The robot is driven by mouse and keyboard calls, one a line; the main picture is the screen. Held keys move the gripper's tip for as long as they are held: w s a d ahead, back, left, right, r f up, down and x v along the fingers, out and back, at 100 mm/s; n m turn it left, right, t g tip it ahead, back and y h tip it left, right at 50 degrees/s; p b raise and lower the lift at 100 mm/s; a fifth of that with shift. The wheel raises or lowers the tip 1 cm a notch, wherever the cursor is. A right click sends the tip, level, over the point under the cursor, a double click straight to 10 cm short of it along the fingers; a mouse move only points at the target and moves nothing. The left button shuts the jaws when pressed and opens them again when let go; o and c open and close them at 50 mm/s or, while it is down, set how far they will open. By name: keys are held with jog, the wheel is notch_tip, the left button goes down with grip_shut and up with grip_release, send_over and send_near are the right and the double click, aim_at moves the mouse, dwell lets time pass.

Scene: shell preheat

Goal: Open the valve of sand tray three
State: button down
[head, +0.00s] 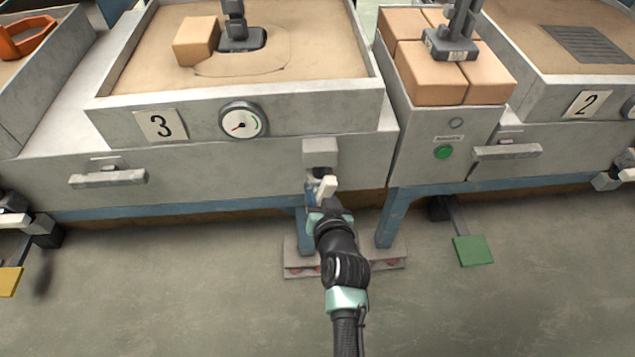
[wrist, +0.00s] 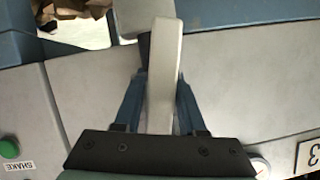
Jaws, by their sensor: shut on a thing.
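Sand tray three (head: 300,105) is the left sand-filled tray, with a "3" plate (head: 161,125) and a round gauge (head: 242,120) on its front. The gauge's red needle points to the lower left. Its valve (head: 320,152) is a grey block low on the front panel, with a pale lever handle (head: 327,186) sticking out below it. In the wrist view the long pale handle (wrist: 164,65) runs between the blue fingers of my gripper (wrist: 161,85), which is shut on it. My gripper (head: 319,193) partly hides the handle in the head view.
Right of the valve stands a cabinet with a green button (head: 443,152) and cardboard boxes (head: 440,75) on top. Blue legs (head: 393,218) stand close to my arm. A green pedal (head: 473,250) is on the floor right, a yellow one (head: 9,281) left. Open floor lies in front.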

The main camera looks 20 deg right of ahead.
jog(key=shift+d+n+g+h+p, duration=0.15)
jog(key=shift+n+g+h+p, duration=0.15)
jog(key=shift+n+h+p, duration=0.55)
jog(key=shift+s+f+p, duration=0.1)
jog(key=shift+p, duration=0.4)
jog(key=c, duration=0.6)
grip_release()
jog(key=shift+c, duration=0.2)
jog(key=shift+y, duration=0.25)
jog(key=shift+s+r+p, duration=0.3)
jog(key=shift+s+p, duration=0.05)
jog(key=shift+s, duration=0.05)
jog(key=p+v, duration=0.5)
jog(key=v, duration=0.7)
jog(key=shift+a+f, duration=0.2)
